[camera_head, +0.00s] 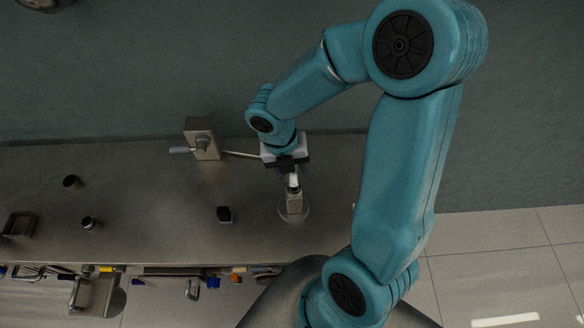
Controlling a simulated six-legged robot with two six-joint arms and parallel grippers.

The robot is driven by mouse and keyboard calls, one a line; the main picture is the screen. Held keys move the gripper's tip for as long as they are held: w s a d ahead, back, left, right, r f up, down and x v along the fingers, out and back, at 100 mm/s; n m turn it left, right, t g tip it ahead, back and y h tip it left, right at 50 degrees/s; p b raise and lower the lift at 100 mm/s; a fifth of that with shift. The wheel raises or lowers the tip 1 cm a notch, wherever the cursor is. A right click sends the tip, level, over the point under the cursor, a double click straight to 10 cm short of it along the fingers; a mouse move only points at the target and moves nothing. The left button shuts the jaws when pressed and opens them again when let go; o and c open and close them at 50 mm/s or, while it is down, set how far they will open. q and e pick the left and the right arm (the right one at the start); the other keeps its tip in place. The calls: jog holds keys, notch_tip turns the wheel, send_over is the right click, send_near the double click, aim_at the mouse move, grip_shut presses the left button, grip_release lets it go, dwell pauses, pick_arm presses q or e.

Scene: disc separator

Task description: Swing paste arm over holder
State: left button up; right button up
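My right gripper (289,166) hangs over the table's back half, its dark fingers pointing toward the front edge. I cannot tell whether it is shut on anything. A boxy metal stand (207,146) with a grey lever stands at the back edge, left of the gripper. A thin pale rod (240,154), perhaps the paste arm, runs from this stand to the right and ends hidden at the gripper. An upright metal piece (294,205) with a white top, perhaps the holder, stands on a round base just in front of the fingers. My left gripper is not in view.
The grey table (150,190) is mostly bare. Several tools (190,280) line the front edge. A wall closes the back.

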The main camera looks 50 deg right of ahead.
jog(key=shift+a, duration=0.1)
jog(key=shift+w+r, duration=0.1)
jog(key=shift+r, duration=0.15)
notch_tip(320, 180, up, 16)
jog(key=w+a, duration=0.2)
jog(key=shift+f+p, duration=0.25)
jog(key=shift+p, duration=0.15)
jog(key=shift+w, duration=0.1)
